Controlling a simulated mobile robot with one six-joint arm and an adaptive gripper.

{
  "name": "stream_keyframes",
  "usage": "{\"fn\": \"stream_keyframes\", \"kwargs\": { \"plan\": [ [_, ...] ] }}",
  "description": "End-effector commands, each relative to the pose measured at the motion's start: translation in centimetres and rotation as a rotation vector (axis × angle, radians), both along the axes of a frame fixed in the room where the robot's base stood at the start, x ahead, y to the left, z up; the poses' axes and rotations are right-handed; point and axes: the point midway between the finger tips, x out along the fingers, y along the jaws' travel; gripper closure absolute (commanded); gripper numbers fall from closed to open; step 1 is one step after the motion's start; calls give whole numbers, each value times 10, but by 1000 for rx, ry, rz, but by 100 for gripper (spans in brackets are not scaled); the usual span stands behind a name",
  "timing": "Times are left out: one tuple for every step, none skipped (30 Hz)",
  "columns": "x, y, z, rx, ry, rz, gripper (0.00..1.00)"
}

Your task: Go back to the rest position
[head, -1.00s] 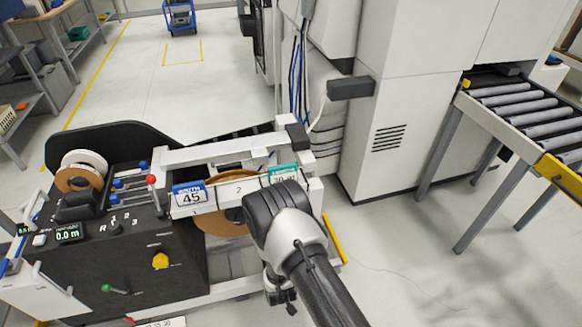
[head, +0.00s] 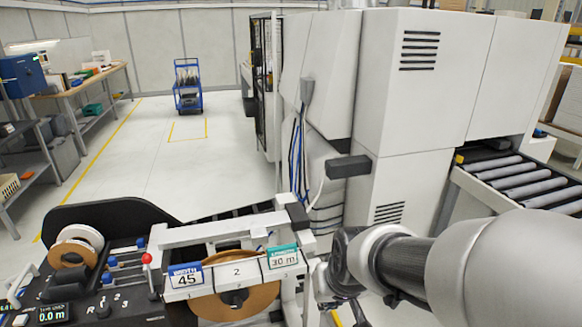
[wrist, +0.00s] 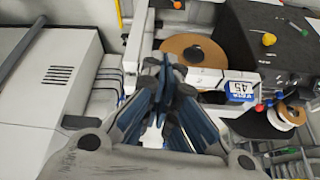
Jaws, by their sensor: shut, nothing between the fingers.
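My gripper (wrist: 168,70) shows in the wrist view with its dark and blue fingers together and nothing between them. It appears in front of the banding machine, apart from the reel as far as I can tell. In the head view my arm (head: 400,262) reaches in from the lower right, and the fingers are not clearly seen there. The wrist joint is just right of the machine's front bar (head: 238,275), which carries a blue "45" label and a teal "30 m" label. A brown reel (head: 262,300) hangs behind that bar and also shows in the wrist view (wrist: 208,57).
The black control panel (head: 120,290) with coloured knobs is at the lower left. A large white cabinet (head: 400,120) stands behind my arm, with a roller conveyor (head: 515,180) to its right. A blue cart (head: 188,85) stands far back. The floor at left centre is clear.

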Motion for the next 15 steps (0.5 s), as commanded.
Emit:
{"fn": "stream_keyframes", "kwargs": {
  "plan": [
    [-17,-11,19,-2,-11,-14,100],
    [-29,-16,27,-5,-9,-21,100],
    [-44,-24,36,-9,-6,-31,100],
    [-57,-29,43,-11,-5,-39,100],
    [-69,-34,49,-15,-3,-47,100],
    [-85,-41,56,-19,-2,-58,100],
    [-96,-45,59,-23,1,-65,100],
    [-108,-49,63,-27,3,-73,100],
    [-122,-54,66,-31,6,-84,100],
    [-132,-57,68,-35,8,-91,100],
    [-141,-60,70,-37,9,-98,100],
    [-152,-63,71,-41,12,-107,100],
    [-159,-65,72,-43,14,-112,100],
    [-165,-67,72,-46,16,-116,100],
    [-172,-69,72,-48,19,-122,100]
  ]
}}
